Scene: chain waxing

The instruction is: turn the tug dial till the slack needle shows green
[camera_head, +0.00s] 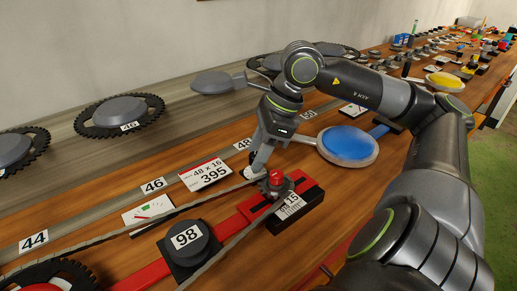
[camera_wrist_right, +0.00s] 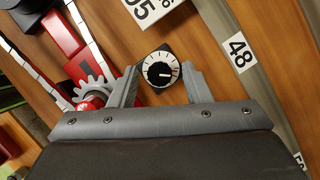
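The tug dial (camera_wrist_right: 160,72), a round white-faced knob with black markings on a dark square base, lies between the two fingers of my right gripper (camera_wrist_right: 160,82) in the right wrist view. The fingers stand apart on either side of it, with a small gap showing. In the head view my right gripper (camera_head: 256,166) points down at the board and mostly hides the dial. A white card with red and green marks (camera_head: 148,208), which looks like the slack gauge, lies left of it; its needle is too small to read. My left gripper is out of view.
A red-topped knob with a grey gear (camera_head: 276,181) stands close beside the right gripper, on a red-and-black block. A blue disc (camera_head: 347,145) is to the right.

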